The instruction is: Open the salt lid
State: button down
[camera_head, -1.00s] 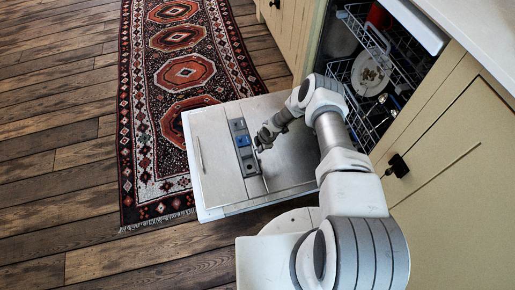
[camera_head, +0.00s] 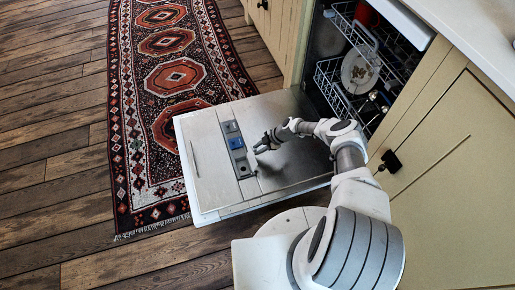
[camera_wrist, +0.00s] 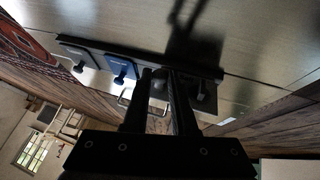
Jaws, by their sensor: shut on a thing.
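The open dishwasher door (camera_head: 205,178) lies flat, inner face up. A dark strip (camera_head: 239,157) of small lids is set in it. In the wrist view I see the blue lid (camera_wrist: 118,67), the far grey lid (camera_wrist: 78,54) and the shaded salt lid (camera_wrist: 205,80). My gripper (camera_head: 257,150) is at the strip, its fingers (camera_wrist: 166,78) closed beside the salt lid. Its grip point is hidden by the fingers; no lid visibly stands open.
The dishwasher racks (camera_head: 350,85) with a plate (camera_head: 358,72) are behind the door at the upper right. A cabinet with a black handle (camera_head: 389,161) stands to the right. A patterned rug (camera_head: 172,78) lies on the wooden floor (camera_head: 50,140) at left.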

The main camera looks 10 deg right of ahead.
dwell(0.3)
jog(key=shift+f, duration=0.1)
jog(key=c, duration=0.7)
grip_release()
jog(key=shift+d, duration=0.1)
jog(key=p+v, duration=0.6)
jog(key=v, duration=1.1)
jog(key=shift+d, duration=0.15)
